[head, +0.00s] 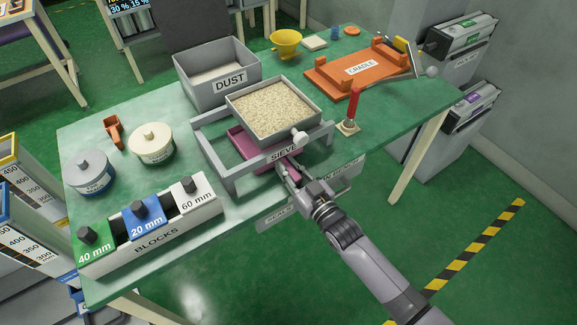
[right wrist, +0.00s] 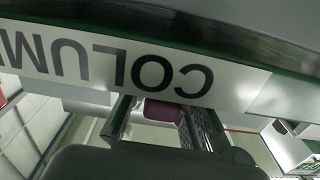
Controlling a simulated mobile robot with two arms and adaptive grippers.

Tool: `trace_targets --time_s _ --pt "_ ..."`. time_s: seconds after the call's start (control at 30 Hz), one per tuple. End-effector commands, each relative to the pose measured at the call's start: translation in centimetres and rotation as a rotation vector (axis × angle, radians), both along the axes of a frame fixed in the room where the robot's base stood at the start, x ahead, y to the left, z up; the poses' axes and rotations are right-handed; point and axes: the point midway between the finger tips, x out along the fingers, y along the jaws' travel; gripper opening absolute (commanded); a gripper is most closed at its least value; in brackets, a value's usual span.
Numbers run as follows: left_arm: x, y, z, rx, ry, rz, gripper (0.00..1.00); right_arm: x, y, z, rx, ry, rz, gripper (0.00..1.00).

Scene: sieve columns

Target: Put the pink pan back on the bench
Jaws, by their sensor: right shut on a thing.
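The pink pan (head: 244,143) sits under the sieve (head: 270,108), inside the grey stand (head: 228,172) on the green bench (head: 170,100). The sieve tray, full of pale grains, hides much of the pan. My right gripper (head: 285,170) is at the pan's near side, at the front of the stand, and is shut on the pan. In the right wrist view a dark pink part of the pan (right wrist: 162,110) shows between the fingers. Whether the pan touches the bench is hidden. My left gripper is not in view.
The DUST bin (head: 215,92) stands behind the sieve. The blocks rack (head: 150,237) and two lidded tubs are left. A red-handled tool (head: 353,108) and orange cradle (head: 350,75) are right. An upside-down COLUMN sign (right wrist: 120,65) crosses the right wrist view. Bare bench lies right of the stand.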

Motion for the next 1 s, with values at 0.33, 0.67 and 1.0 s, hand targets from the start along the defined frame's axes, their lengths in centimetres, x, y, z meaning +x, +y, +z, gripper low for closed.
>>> trace_targets --time_s 0.33,0.67,1.0 --pt "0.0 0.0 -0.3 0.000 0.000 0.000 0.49 0.0 0.0 -0.3 0.000 0.000 0.000 0.31" --pt "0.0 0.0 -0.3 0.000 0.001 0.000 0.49 0.0 0.0 -0.3 0.000 0.000 0.000 0.43" --pt "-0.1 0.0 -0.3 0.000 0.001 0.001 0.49 -1.7 -1.1 -0.5 -0.001 0.003 0.000 0.43"
